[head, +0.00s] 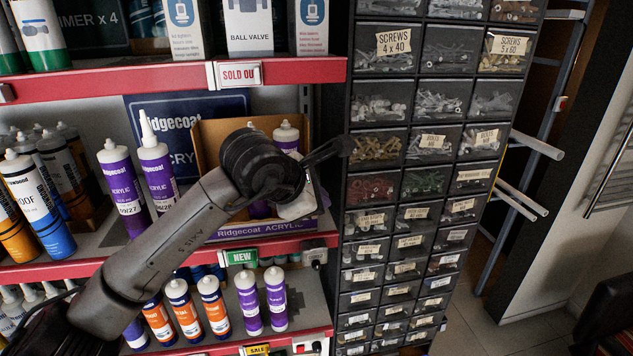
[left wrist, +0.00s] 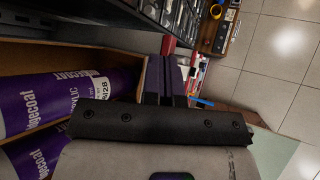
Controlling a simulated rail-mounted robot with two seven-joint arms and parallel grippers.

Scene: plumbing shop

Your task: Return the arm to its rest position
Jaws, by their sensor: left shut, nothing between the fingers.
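My left arm comes in from the lower left of the head view, in front of the shelves. My left gripper (head: 338,149) points right, in front of the edge between the shelves and the drawer cabinet. Its fingers are together with nothing held between them. In the left wrist view the closed fingers (left wrist: 166,80) show beside an open cardboard box with purple cartridges (left wrist: 70,95). In the head view my wrist covers part of this Ridgecoat acrylic box (head: 240,232). My right gripper is in neither view.
A red-edged shelf (head: 160,260) holds several cartridges, with more on the shelf below. A tall cabinet of small screw drawers (head: 420,185) stands right of the gripper. Pale tubes (head: 520,195) stick out from a rack beyond it. Tiled floor (head: 545,335) is open at lower right.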

